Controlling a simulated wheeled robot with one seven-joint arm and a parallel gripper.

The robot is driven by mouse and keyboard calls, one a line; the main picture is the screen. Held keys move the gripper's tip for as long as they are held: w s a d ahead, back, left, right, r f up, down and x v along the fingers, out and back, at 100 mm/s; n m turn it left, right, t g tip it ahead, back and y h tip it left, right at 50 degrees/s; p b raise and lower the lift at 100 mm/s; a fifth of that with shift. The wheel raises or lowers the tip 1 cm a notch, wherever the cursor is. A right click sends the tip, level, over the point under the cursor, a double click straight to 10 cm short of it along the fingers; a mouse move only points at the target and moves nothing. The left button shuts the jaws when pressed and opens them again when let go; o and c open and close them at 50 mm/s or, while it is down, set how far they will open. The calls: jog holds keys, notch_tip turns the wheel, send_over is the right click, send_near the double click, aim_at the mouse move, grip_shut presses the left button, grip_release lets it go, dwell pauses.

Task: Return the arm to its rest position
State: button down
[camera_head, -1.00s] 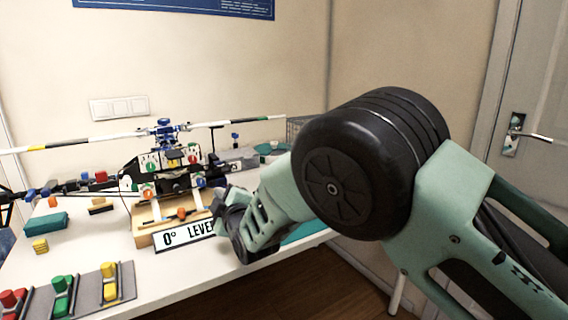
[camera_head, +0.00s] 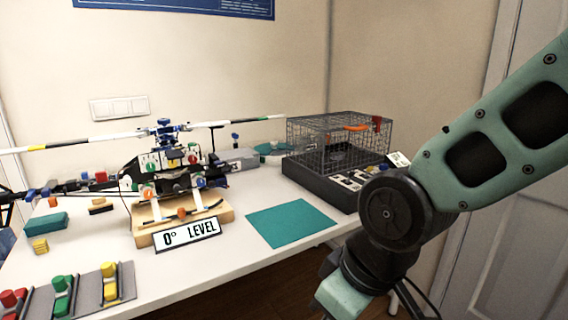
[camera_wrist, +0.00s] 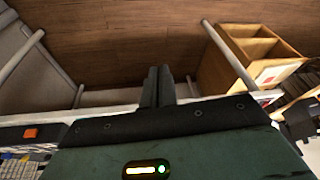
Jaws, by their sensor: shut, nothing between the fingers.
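My gripper (camera_wrist: 158,88) shows in the wrist view with its two dark fingers together and nothing between them. It points out over the brown wooden floor (camera_wrist: 120,45), beside the table. In the head view my arm is on the right, bent downward in front of the table's right end. The gripper itself is out of that view, below the bottom edge.
The white table (camera_head: 190,275) holds a model helicopter (camera_head: 165,165) on a wooden stand, a "0° LEVEL" sign (camera_head: 188,233), a teal mat (camera_head: 291,223) and a wire cage (camera_head: 340,145). A wooden box (camera_wrist: 245,60) stands on the floor. A door is at right.

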jog(key=s+d+m+g+h, duration=0.1)
jog(key=s+d+g+h, duration=0.1)
jog(key=s+d, duration=0.65)
notch_tip(320, 180, up, 14)
jog(key=p, duration=1.4)
jog(key=shift+s+a, duration=0.2)
jog(key=shift+a, duration=0.25)
jog(key=shift+f, duration=0.1)
